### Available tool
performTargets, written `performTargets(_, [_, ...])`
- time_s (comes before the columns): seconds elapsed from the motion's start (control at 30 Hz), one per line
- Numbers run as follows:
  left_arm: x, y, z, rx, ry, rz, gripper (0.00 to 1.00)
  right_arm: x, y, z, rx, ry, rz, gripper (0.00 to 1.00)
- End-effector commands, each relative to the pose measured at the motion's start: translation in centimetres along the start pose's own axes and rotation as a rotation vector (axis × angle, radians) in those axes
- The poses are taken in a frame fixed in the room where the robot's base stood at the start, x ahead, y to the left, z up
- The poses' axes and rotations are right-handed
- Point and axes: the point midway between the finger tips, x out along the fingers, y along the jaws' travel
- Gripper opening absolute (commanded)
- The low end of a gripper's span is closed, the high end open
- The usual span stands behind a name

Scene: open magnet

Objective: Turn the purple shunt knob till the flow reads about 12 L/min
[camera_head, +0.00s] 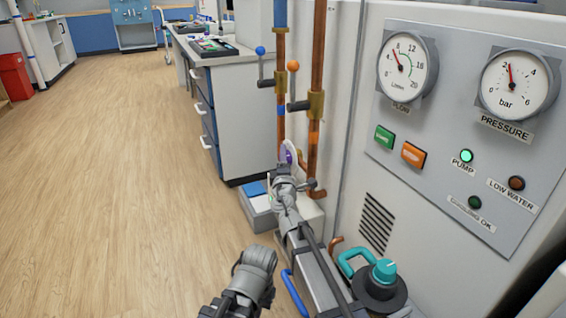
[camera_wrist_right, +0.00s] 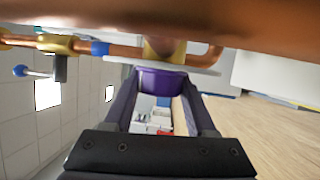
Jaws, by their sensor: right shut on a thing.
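The purple shunt knob (camera_head: 287,154) shows at the low end of the copper pipes, partly hidden by my right gripper (camera_head: 288,167). In the right wrist view the purple knob (camera_wrist_right: 161,82) sits between the two fingers of my right gripper (camera_wrist_right: 160,98), which is shut on it. A pale round disc (camera_wrist_right: 190,70) lies just behind the knob. The flow gauge (camera_head: 406,66) is a white dial marked 0 to 20 L/min; its needle points up and left, at about 7 to 8.
Copper pipes (camera_head: 317,75) with a blue-ball lever (camera_head: 260,51) and an orange-ball lever (camera_head: 293,66) rise beside the knob. The pressure gauge (camera_head: 517,80) and green pump lamp (camera_head: 466,156) are on the panel. A teal-topped fitting (camera_head: 385,271) stands low right. The floor at left is clear.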

Motion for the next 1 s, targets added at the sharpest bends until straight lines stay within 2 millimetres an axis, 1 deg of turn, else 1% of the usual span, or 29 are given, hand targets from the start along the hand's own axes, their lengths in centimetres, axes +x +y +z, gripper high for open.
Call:
performTargets(0.03, [0.41, 0.04, -0.02, 0.0, 0.0, 0.0, 0.0, -0.02, -0.22, 0.1, 0.002, -0.001, 0.009, 0.01])
performTargets(0.1, [0.53, 0.05, -0.03, 0.0, 0.0, 0.0, 0.0, -0.03, -0.13, 0.08, 0.006, 0.0, 0.018, 0.01])
performTargets(0.47, [0.51, 0.05, -0.03, 0.0, 0.0, 0.0, 0.0, -0.05, 0.03, 0.03, 0.01, 0.002, 0.025, 0.0])
performTargets(0.5, [0.51, 0.05, -0.03, 0.0, 0.0, 0.0, 0.0, -0.05, 0.03, 0.03, 0.01, 0.002, 0.025, 0.57])
performTargets(0.7, [0.51, 0.05, -0.03, 0.0, 0.0, 0.0, 0.0, -0.04, 0.03, 0.01, 0.01, 0.002, 0.025, 0.8])
performTargets(0.77, [0.51, 0.05, -0.03, 0.0, 0.0, 0.0, 0.0, -0.04, 0.03, 0.0, 0.01, 0.003, 0.025, 0.86])
performTargets(1.0, [0.51, 0.05, -0.03, 0.0, 0.0, 0.0, 0.0, -0.06, 0.03, -0.03, 0.01, 0.003, 0.025, 0.86])
